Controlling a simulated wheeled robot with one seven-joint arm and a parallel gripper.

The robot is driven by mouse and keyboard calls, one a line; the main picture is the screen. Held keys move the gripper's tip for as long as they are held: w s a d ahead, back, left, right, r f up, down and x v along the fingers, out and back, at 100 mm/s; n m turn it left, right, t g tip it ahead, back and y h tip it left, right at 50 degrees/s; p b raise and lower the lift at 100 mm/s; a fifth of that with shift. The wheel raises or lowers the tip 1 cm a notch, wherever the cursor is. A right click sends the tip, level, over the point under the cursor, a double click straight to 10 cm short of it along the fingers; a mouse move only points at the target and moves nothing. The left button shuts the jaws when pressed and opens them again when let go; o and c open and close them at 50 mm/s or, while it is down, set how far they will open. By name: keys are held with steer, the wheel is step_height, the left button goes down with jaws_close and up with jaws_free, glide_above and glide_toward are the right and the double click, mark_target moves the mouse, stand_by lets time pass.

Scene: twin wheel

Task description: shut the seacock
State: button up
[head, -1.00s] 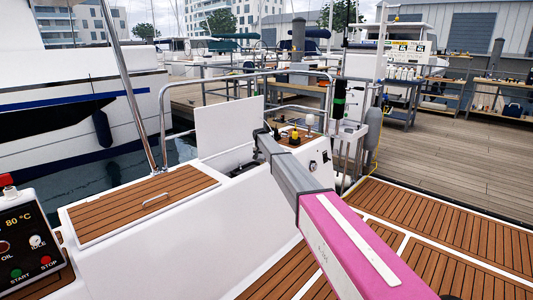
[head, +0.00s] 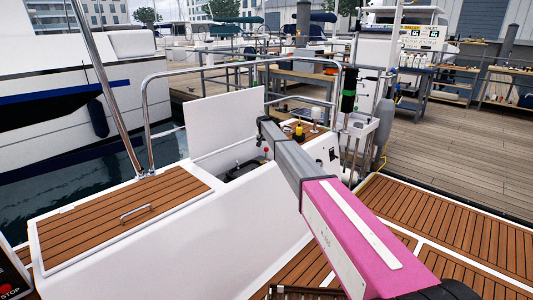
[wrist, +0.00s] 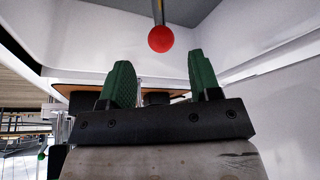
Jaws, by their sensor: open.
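The seacock shows as a lever with a red ball knob (wrist: 160,38) on a thin metal stem, in the upper middle of the wrist view. In the head view a small red knob (head: 266,150) shows in the open locker, just beside the end of my arm. My gripper (wrist: 161,72) is open, with its two green fingers apart and nothing between them. The red ball appears beyond the fingertips, roughly centred between them, and apart from them. The valve body is not clear in either view. The fingers cannot be made out in the head view.
The locker's white lid (head: 223,122) stands raised behind the opening. White locker walls (wrist: 275,35) are close around my gripper. A teak-topped hatch (head: 125,215) with a handle is at left. A metal rail (head: 240,65) runs behind. Open teak deck (head: 455,215) lies at right.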

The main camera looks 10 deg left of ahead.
mark_target(266, 150)
steer(key=x, duration=0.9)
steer(key=shift+f, duration=0.15)
jaws_close()
